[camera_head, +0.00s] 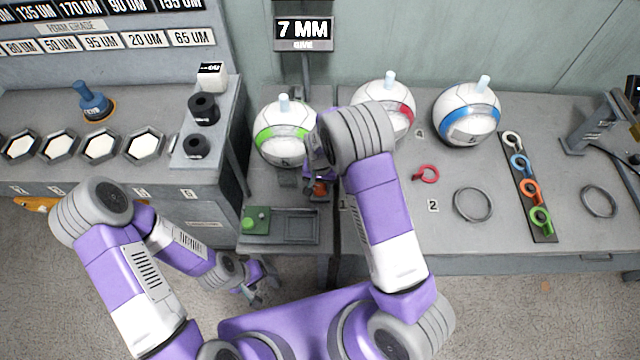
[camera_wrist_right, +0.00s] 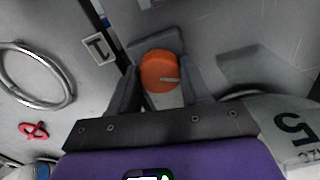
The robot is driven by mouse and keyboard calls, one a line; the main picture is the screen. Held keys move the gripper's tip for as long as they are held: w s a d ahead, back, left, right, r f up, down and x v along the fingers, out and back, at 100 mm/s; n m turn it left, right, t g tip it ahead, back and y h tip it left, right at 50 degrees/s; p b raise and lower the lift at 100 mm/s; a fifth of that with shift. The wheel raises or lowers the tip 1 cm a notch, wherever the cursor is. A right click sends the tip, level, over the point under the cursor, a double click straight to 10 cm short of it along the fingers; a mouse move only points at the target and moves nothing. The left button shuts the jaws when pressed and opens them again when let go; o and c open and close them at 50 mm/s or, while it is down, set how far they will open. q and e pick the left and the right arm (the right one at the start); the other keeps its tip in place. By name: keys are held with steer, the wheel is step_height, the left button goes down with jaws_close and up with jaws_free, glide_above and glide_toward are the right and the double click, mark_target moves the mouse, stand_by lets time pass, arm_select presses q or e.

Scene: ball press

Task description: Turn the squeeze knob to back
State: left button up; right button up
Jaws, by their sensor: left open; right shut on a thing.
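The squeeze knob, an orange round knob with a pale mark on its face, shows in the right wrist view (camera_wrist_right: 160,72) and low beside the press in the head view (camera_head: 321,188). My right gripper (camera_wrist_right: 158,85) has its two fingers on either side of the knob, shut on it. In the head view my right arm hides part of this gripper (camera_head: 318,190). My left gripper (camera_head: 262,290) is open and empty, low in front of the tables. A white ball with a green band (camera_head: 268,140) sits just behind the knob.
White balls with a red band (camera_head: 400,112) and a blue band (camera_head: 468,125) stand on the right table. A green tray part (camera_head: 255,220) is at the front.

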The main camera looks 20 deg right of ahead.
steer(key=n, duration=0.6)
steer(key=n+b, duration=0.1)
steer(key=n, duration=1)
steer(key=shift+n, duration=0.4)
steer(key=n+p, duration=0.1)
steer(key=n, duration=0.3)
steer(key=shift+n, duration=0.3)
steer(key=o, duration=1.1)
steer(key=shift+c, duration=0.2)
